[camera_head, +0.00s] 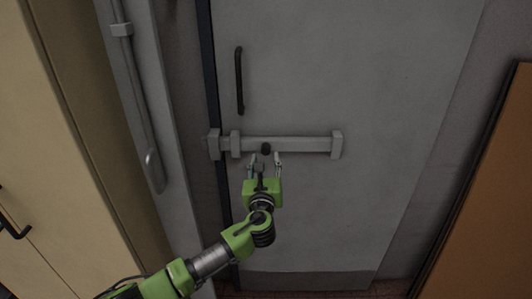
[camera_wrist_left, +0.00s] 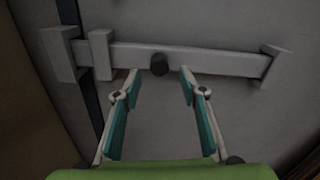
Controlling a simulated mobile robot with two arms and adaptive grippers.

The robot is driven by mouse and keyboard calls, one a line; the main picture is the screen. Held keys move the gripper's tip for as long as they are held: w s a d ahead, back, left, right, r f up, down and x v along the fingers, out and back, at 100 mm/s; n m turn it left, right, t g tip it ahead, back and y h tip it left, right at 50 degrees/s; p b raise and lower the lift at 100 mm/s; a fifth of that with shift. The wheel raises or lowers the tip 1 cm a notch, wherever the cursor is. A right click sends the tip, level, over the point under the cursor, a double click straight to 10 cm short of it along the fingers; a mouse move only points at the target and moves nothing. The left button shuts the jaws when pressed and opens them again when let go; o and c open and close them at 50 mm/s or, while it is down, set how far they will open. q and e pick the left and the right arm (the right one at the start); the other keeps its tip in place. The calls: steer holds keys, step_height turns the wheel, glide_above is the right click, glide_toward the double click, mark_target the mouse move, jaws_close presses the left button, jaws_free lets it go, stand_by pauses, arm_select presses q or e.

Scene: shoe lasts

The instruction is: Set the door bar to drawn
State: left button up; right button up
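The door bar (camera_head: 300,144) is a grey horizontal bar across the grey door (camera_head: 330,80), with a dark round knob (camera_head: 266,149) on it. The bar runs through brackets on the door, and its left end reaches a bracket (camera_head: 214,144) beyond the dark door edge, on the frame side. My left gripper (camera_head: 264,160) is just below the knob, fingers pointing at the bar. In the left wrist view the gripper (camera_wrist_left: 157,85) is open, with the knob (camera_wrist_left: 159,64) ahead between the fingertips and nothing held. The right gripper does not show.
A dark vertical handle (camera_head: 239,80) is on the door above the bar. A grey post with a rod and lever (camera_head: 154,170) stands left of the door, beside a cream cabinet (camera_head: 40,180). A brown panel (camera_head: 490,200) stands at the right. The door's lower part is clear.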

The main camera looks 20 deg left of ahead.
mark_target(266, 152)
arm_select(q)
steer(key=x, duration=0.2)
steer(key=shift+w+a, duration=0.15)
steer(key=shift+w, duration=0.1)
steer(key=shift+w+a, duration=0.15)
steer(key=shift+w, duration=0.55)
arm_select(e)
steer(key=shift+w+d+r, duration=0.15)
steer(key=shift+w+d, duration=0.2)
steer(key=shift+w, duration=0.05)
arm_select(q)
jaws_close()
steer(key=d, duration=0.2)
steer(key=w+d+b, duration=0.1)
steer(key=d, duration=0.2)
steer(key=w+d, duration=0.1)
steer(key=d, duration=0.1)
steer(key=shift+d+b, duration=0.3)
steer(key=shift+b, duration=0.05)
steer(key=shift+d+r, duration=0.1)
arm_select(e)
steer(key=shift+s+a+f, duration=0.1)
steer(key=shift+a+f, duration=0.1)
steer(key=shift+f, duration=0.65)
